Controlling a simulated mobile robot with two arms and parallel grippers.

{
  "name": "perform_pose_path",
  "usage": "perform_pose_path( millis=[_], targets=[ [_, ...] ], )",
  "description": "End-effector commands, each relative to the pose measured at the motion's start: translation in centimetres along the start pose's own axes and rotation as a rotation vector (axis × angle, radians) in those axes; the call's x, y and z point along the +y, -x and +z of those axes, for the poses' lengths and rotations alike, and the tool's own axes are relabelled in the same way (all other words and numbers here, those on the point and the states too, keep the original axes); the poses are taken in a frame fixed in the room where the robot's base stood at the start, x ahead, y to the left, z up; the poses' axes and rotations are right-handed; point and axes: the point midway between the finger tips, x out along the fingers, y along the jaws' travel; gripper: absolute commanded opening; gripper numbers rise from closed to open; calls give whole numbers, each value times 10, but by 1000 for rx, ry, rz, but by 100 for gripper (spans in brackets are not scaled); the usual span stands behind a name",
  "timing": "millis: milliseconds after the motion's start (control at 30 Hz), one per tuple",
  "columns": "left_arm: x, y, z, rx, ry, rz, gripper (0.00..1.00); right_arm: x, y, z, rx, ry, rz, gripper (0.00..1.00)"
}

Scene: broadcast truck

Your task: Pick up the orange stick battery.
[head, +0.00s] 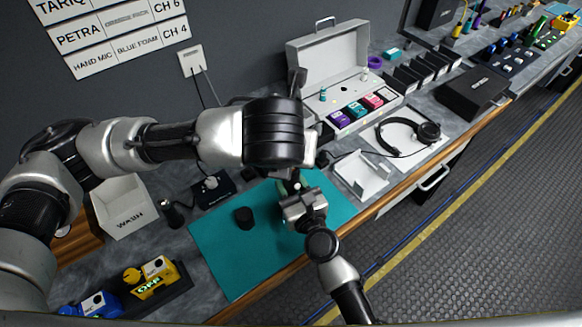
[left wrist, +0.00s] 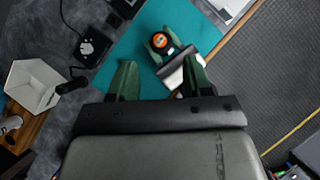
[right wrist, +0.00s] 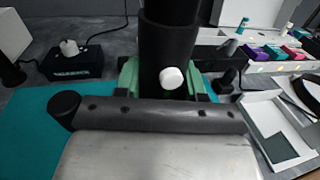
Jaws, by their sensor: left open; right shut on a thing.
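My right gripper (right wrist: 163,85) is shut on a black cylindrical handle (right wrist: 168,40) with a white button, held upright over the teal mat (head: 225,265). In the left wrist view an orange round end (left wrist: 160,41) sits inside the handle's dark rim. It looks like the end of the orange stick battery; the rest is hidden inside. My left gripper (left wrist: 160,60) is open, pointing down above the handle, its two green fingers apart with the orange end just beyond them. It is not touching it. In the head view my left wrist hides most of the handle.
A short black cylinder (head: 244,217) stands on the mat beside the right gripper; it also shows in the right wrist view (right wrist: 63,106). A white tray (head: 360,176), headphones (head: 408,136) and an open case (head: 330,62) lie right. A white WASH bin (head: 122,207) is left.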

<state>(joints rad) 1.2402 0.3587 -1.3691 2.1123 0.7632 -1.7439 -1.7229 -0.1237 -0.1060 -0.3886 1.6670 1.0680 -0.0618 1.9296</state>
Motion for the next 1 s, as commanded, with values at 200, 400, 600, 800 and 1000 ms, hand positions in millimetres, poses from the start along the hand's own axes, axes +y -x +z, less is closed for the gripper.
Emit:
perform_pose_path(
  millis=[200, 400, 600, 800, 1000],
  targets=[
    [0, -21, 0, 0, 2, 0, 49, 0, 0, 0, 1, 1, -1, 5],
    [1, -46, -2, 4, 4, 1, 49, 0, 0, 0, 1, 1, -1, 5],
    [1, -70, -2, 1, 3, 0, 49, 0, 0, 0, 1, 1, -1, 5],
    [1, -73, -2, -1, 2, -1, 49, 0, 0, 0, 1, 1, -1, 5],
    [1, -73, -2, -1, 2, -1, 29, 0, 0, 0, 1, 1, -1, 5]
  ],
)
